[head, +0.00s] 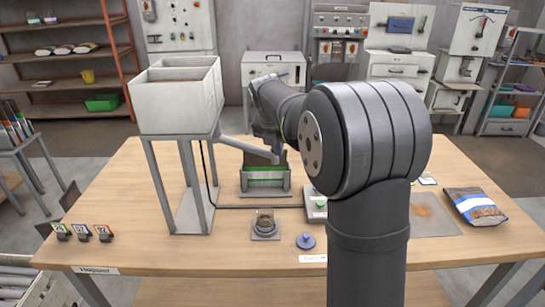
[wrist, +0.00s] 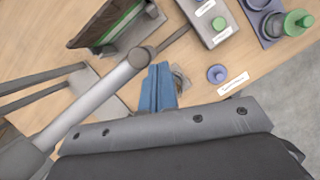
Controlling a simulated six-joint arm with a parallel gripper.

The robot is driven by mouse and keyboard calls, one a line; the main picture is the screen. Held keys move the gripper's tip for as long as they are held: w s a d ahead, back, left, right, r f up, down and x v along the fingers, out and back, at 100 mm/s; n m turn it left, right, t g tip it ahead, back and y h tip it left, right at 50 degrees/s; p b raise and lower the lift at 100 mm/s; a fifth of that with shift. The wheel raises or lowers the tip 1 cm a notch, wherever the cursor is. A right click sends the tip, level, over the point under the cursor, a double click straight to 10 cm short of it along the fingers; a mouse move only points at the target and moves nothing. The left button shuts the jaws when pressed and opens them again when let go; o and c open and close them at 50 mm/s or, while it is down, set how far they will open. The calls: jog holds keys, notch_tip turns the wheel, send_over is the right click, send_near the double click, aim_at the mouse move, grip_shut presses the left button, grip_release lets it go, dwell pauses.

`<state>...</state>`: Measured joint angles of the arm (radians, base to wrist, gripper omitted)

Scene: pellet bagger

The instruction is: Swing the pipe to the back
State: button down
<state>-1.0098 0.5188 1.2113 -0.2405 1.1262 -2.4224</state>
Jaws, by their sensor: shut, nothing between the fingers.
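The grey pipe (head: 240,147) slopes down to the right from the white hopper (head: 172,105) in the head view, its lower end over the stand with the green strip. In the head view my arm hides the fingers.
The stand with the green strip (head: 265,183) is on the table (head: 140,220) behind a small jar on a scale (head: 265,223). A purple knob (head: 305,241) sits right of it. A pellet bag (head: 473,205) lies at the right.

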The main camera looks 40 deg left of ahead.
jog(key=w+a, duration=0.7)
jog(key=a, duration=0.2)
jog(key=shift+a, duration=0.1)
jog(key=shift+s, duration=0.1)
dwell(0.5)
jog(key=d+r, duration=0.7)
jog(key=r, duration=0.2)
jog(key=shift+s+d+r, duration=0.25)
jog(key=shift+d, duration=0.05)
